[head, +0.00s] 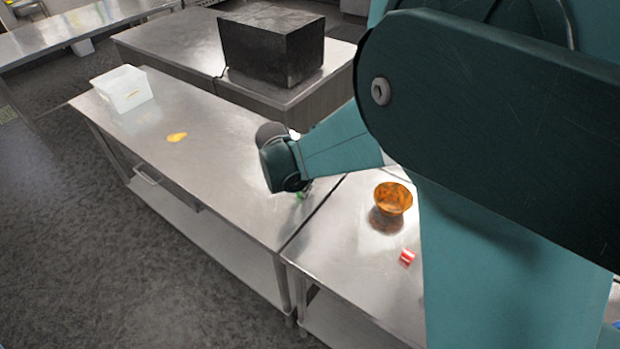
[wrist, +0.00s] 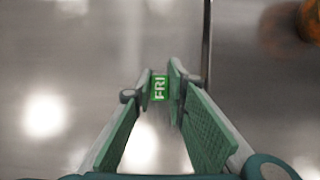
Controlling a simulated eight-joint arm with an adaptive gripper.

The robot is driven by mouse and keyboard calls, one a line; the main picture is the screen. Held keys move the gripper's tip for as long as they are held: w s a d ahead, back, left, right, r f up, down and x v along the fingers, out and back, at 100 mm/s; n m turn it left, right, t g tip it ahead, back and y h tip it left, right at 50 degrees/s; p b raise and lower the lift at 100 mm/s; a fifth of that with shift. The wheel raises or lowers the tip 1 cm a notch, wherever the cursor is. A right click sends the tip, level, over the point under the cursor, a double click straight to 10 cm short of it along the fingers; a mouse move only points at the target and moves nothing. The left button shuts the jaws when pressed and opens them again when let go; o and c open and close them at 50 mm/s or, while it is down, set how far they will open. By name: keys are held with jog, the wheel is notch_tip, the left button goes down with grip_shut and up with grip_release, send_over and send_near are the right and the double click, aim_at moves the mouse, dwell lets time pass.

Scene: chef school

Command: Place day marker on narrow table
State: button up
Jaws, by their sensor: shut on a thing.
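The day marker (wrist: 160,88) is a small green block with "FRI" in white letters, seen in the wrist view between my fingertips. My gripper (wrist: 161,82) is shut on it. In the head view my gripper (head: 304,192) points down over the right end of the long steel table (head: 215,130), mostly hidden behind my wrist, with only a bit of green showing. The marker is left of the seam between this table and the steel table on the right (head: 335,240). I cannot tell whether it touches the top, nor which table is the narrow one.
An orange-brown bowl (head: 393,198) and a small red and white piece (head: 407,257) are on the right table. A white bin (head: 123,88) and a yellow item (head: 177,137) are on the long table. A black box (head: 272,45) stands behind.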

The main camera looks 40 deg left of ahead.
jog(key=shift+f, duration=0.1)
jog(key=o, duration=0.3)
jog(key=shift+f, duration=0.1)
jog(key=o, duration=0.5)
jog(key=shift+c, duration=0.2)
jog(key=shift+r, duration=0.2)
